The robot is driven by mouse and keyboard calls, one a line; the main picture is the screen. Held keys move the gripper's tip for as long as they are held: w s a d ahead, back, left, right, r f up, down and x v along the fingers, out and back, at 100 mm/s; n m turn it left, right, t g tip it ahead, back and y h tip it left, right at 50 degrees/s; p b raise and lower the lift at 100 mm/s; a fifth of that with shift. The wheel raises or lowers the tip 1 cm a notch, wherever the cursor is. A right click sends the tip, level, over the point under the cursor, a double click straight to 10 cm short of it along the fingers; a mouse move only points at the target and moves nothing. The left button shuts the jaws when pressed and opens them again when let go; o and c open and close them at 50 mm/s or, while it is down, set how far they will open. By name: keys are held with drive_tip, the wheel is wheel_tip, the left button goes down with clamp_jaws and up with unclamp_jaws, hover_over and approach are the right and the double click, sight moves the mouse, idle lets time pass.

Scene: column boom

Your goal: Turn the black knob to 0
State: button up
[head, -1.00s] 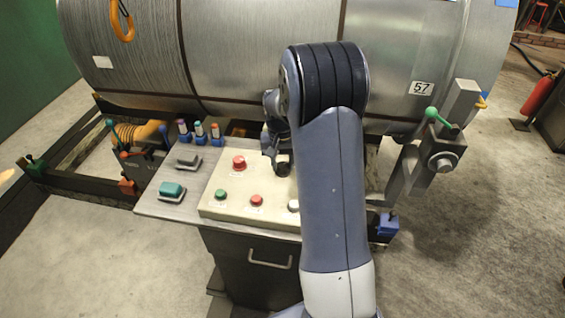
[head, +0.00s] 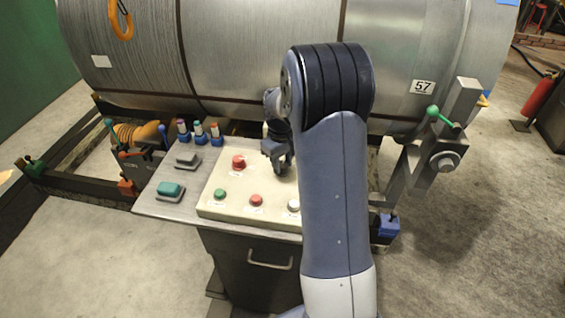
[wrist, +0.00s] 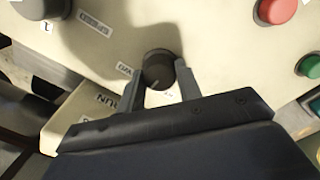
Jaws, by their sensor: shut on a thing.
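The black knob (wrist: 158,66) is round and dark, with a pale line on its near side in the wrist view. It sits on the cream control panel (wrist: 105,50). My gripper (wrist: 160,74) has one finger on each side of the knob and is shut on it. In the head view my gripper (head: 281,166) points down at the panel, right of the red button, and covers the knob. Printed labels surround the knob, one reading RUN; others are upside down or too small to read surely.
A red button (head: 238,161), a green button (head: 219,194), a smaller red button (head: 256,200) and a white button (head: 293,205) share the panel. A large metal drum (head: 260,60) lies close behind. A green-knobbed lever (head: 432,112) stands at right.

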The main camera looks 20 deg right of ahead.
sight(282, 165)
drive_tip(key=shift+n, duration=0.4)
drive_tip(key=o, duration=1)
drive_tip(key=r, duration=0.5)
drive_tip(key=r+b, duration=0.1)
drive_tip(key=r, duration=0.4)
drive_tip(key=shift+a+r, duration=0.2)
drive_tip(key=shift+r, duration=0.2)
drive_tip(key=shift+s, duration=0.1)
drive_tip(key=f+p, duration=0.1)
drive_tip(key=f, duration=1)
drive_tip(key=shift+d, duration=0.2)
drive_tip(key=shift+r+m, duration=0.1)
drive_tip(key=shift+m, duration=0.2)
